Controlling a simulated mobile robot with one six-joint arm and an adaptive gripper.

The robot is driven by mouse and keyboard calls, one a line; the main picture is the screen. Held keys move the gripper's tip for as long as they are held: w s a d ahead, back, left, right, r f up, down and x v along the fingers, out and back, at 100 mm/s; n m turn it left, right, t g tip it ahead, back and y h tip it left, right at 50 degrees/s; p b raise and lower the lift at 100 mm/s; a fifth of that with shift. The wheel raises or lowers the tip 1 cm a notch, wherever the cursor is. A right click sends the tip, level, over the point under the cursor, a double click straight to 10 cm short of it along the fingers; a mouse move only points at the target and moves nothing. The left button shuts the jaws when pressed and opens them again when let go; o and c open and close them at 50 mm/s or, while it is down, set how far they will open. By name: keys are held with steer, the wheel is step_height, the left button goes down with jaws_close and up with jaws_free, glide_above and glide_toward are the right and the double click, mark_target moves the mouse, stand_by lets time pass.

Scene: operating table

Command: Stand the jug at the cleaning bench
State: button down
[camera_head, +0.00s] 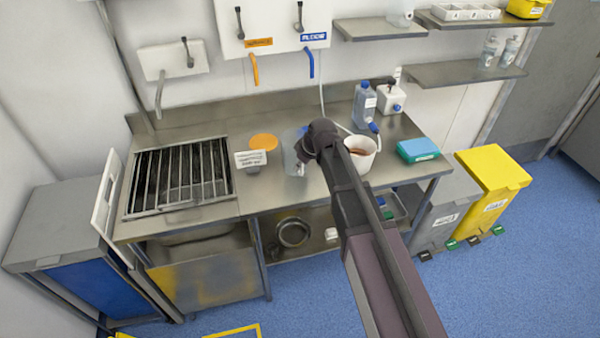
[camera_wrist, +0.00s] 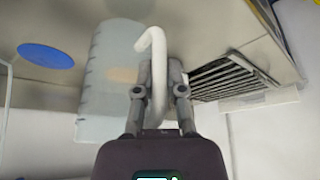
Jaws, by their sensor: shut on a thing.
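The jug (camera_head: 291,160) is translucent and pale; in the head view it is mostly hidden behind my gripper (camera_head: 308,147). In the wrist view the jug (camera_wrist: 108,70) fills the left middle, and its white curved handle (camera_wrist: 155,50) lies between the fingers of my gripper (camera_wrist: 158,92). My gripper is shut on the handle. The jug is over the steel bench (camera_head: 215,211), right of a white label stand (camera_head: 251,158). I cannot tell whether its base touches the bench top.
An orange disc (camera_head: 264,142) lies beside the jug; a blue disc (camera_wrist: 46,57) shows in the wrist view. A slatted rack (camera_head: 180,175) is at left. A white bucket (camera_head: 362,152), blue bottle (camera_head: 364,105) and blue box (camera_head: 418,149) stand at right. Taps hang above.

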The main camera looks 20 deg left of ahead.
mark_target(299, 171)
steer(key=shift+w+f+b, duration=0.1)
steer(key=shift+f+b, duration=0.4)
steer(key=shift+f, duration=0.05)
steer(key=shift+f+b, duration=1.25)
steer(key=shift+f, duration=0.1)
steer(key=c, duration=0.7)
jaws_free()
steer(key=shift+r, duration=0.2)
steer(key=p+v, duration=1.1)
steer(key=shift+d+r, duration=0.2)
steer(key=shift+r, duration=0.15)
